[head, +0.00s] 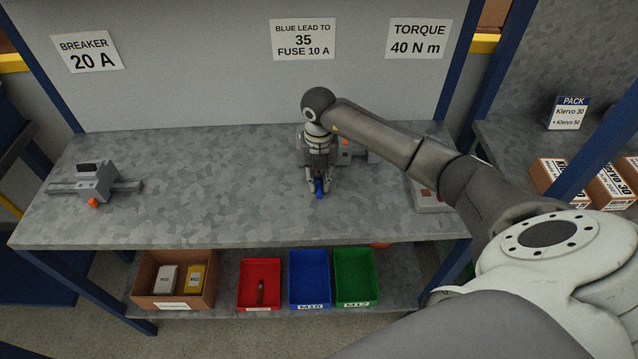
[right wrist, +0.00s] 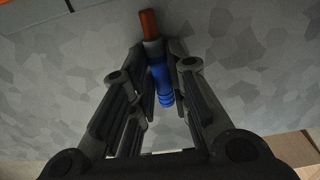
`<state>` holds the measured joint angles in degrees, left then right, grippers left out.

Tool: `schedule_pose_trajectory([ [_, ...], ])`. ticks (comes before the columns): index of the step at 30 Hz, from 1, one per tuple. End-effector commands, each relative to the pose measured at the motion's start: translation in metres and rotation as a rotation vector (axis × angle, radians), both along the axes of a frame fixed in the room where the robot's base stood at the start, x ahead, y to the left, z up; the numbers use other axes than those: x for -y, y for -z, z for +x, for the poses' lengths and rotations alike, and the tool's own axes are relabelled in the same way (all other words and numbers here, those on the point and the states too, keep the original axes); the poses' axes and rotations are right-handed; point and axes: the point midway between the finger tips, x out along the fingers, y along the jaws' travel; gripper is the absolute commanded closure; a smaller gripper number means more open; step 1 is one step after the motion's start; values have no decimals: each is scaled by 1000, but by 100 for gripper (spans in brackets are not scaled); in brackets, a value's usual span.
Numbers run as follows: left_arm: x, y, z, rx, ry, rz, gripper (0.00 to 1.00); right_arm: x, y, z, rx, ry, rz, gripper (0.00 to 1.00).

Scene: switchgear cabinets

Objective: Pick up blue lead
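The blue lead (head: 319,188) lies on the grey worktop near its middle. In the right wrist view the blue lead (right wrist: 161,82) has a blue sleeve, a grey collar and a copper-coloured end pointing up the picture. My right gripper (head: 318,186) points down at the lead, its two fingers on either side of it. In the right wrist view my right gripper (right wrist: 164,60) looks open, with the lead between its fingertips and narrow gaps beside it; contact is hard to judge. My left gripper is not in view.
A grey breaker device (head: 97,182) stands on the left of the worktop. Another device (head: 345,152) is partly hidden behind my right gripper, and a grey item (head: 430,197) lies to the right. Red (head: 259,284), blue (head: 310,278) and green (head: 355,277) bins sit on the shelf below.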

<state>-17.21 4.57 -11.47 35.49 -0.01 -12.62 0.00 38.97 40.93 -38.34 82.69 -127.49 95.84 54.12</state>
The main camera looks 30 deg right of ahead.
Motion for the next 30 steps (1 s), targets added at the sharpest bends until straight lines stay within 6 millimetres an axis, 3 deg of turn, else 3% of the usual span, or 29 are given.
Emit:
schedule_pose_trajectory([
  [3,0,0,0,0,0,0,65,0,0,0,0,0,0,100],
  [17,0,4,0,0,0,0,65,0,-6,1,4,0,0,100],
  [23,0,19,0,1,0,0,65,1,-29,2,8,-1,-1,100],
  [30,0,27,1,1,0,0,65,-14,-71,-30,7,-5,-2,100],
])
